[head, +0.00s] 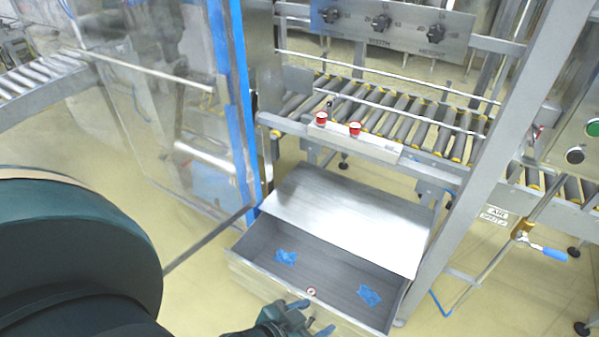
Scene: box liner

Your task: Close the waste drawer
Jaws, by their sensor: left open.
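The waste drawer (262,237) is a grey metal bin under the roller conveyor. It is pulled out toward me, with its inside showing under a flat metal cover (350,215). Two blue scraps (286,257) (369,295) and a small red-and-white round piece (311,292) are in or at the drawer. My left gripper (309,317) is at the bottom of the view, in front of the drawer's front side, with its fingers apart and nothing between them. I cannot tell whether it touches the drawer. My right gripper is not in view.
A roller conveyor (380,105) with two red buttons (337,124) runs above the drawer. A clear door panel (150,95) with a blue edge stands at left. A slanted metal post (480,160) and a blue-handled valve (548,251) are at right. Floor is clear at left.

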